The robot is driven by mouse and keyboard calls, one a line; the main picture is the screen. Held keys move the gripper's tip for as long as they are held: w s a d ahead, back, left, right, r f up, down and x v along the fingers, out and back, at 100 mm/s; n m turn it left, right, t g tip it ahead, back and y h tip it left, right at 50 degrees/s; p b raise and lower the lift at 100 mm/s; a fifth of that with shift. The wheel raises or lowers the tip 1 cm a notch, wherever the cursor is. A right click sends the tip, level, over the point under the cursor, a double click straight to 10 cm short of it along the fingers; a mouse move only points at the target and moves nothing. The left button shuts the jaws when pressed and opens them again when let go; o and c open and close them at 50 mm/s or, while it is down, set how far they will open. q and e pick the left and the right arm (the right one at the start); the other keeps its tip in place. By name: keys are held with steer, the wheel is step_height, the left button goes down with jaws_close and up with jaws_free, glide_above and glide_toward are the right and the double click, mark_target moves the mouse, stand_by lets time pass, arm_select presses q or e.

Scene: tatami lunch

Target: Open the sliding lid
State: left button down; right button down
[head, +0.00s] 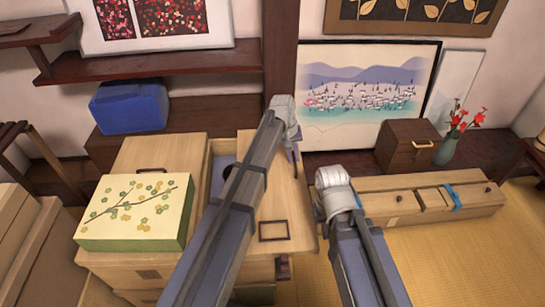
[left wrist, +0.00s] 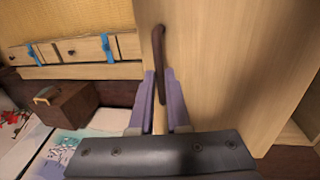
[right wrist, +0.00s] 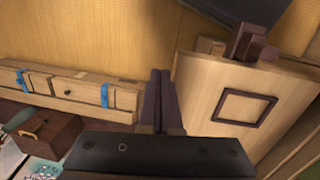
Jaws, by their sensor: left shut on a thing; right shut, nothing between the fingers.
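A pale wooden chest (head: 160,154) stands in the middle of the head view. Its sliding lid (head: 290,208) is a flat wooden panel with a dark square frame (head: 273,231) on it. The lid sits to the right, and a gap shows at its left with something dark and round inside, partly hidden by my arm. My left gripper (head: 295,150) is shut on the lid's dark bar handle (left wrist: 161,55). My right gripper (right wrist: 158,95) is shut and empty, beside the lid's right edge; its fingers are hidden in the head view. The lid also shows in the right wrist view (right wrist: 215,95).
A flowered box (head: 135,210) stands on the chest's left part. A blue bundle (head: 130,106) is behind it. A long low box with blue straps (head: 415,207) and a small brown chest (head: 405,147) stand to the right. Tatami floor (head: 470,260) is clear at front right.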

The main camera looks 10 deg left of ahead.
arm_select(q)
steer(key=w+d, duration=0.2)
steer(key=d, duration=0.5)
steer(key=shift+d, duration=0.35)
steer(key=shift+w, duration=0.1)
steer(key=c, duration=0.9)
jaws_free()
steer(key=shift+r, duration=0.1)
steer(key=r+p, duration=0.2)
steer(key=a+r+p, duration=0.1)
steer(key=r+p, duration=0.4)
steer(key=shift+s+a+r+p, duration=0.2)
steer(key=shift+a+r+p, duration=0.05)
steer(key=shift+p, duration=0.05)
